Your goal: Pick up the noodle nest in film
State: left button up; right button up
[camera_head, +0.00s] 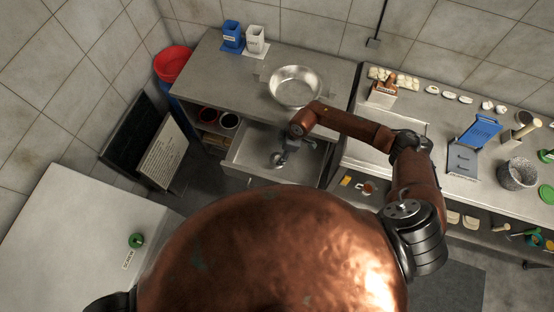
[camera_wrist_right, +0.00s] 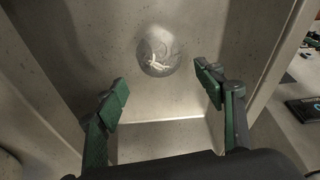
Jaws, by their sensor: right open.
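The noodle nest in film (camera_wrist_right: 158,52) is a round, clear-wrapped bundle with pale strands inside. It lies on the floor of an open metal drawer (camera_wrist_right: 215,35). In the head view the nest (camera_head: 277,160) shows small in the drawer (camera_head: 305,168), partly beside my gripper. My right gripper (camera_head: 283,152) reaches down over the drawer. In the wrist view my right gripper (camera_wrist_right: 160,92) is open and empty, its green fingers spread wide, with the nest beyond and between the fingertips. My left gripper is not in view.
A metal bowl (camera_head: 295,87) stands on the counter above the drawer. Blue (camera_head: 232,36) and white (camera_head: 255,40) holders stand at the back. The drawer walls surround the nest. A grey mortar (camera_head: 518,174) stands on the right counter.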

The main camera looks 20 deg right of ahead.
aim_at(278, 158)
jog(key=x, duration=0.6)
jog(key=shift+d+f+b, duration=0.1)
jog(key=shift+b, duration=0.3)
jog(key=shift+c, duration=0.3)
jog(key=c, duration=1.2)
